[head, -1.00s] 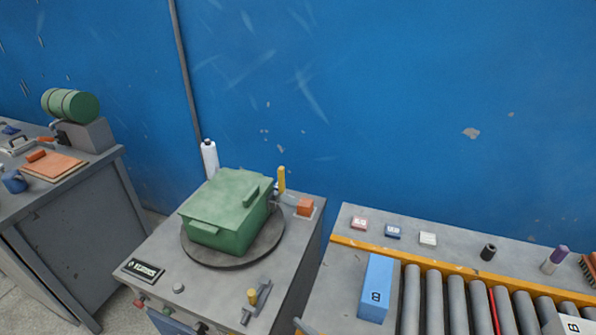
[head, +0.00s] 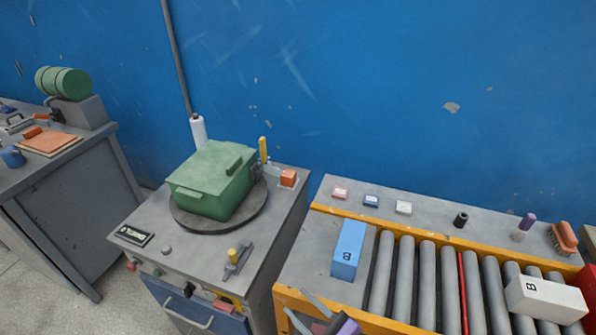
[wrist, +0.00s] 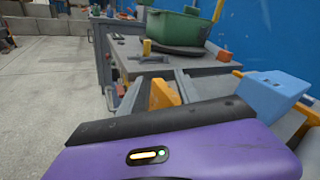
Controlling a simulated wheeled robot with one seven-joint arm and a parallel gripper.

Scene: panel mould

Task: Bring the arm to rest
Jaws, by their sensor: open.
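My gripper (head: 294,300) shows at the bottom edge of the head view, in front of the roller conveyor's left end. Its two grey fingers are apart with nothing between them. In the wrist view my gripper (wrist: 159,75) points toward the grey workstation, with the conveyor's orange frame (wrist: 164,94) seen past the fingers. Most of my arm is outside the head view.
A green lidded box (head: 212,182) sits on a round turntable (head: 180,213) on the grey workstation. A blue block (head: 347,250) stands on the conveyor's left plate, and a white block (head: 546,300) lies on the rollers. Open floor (wrist: 45,85) shows left in the wrist view.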

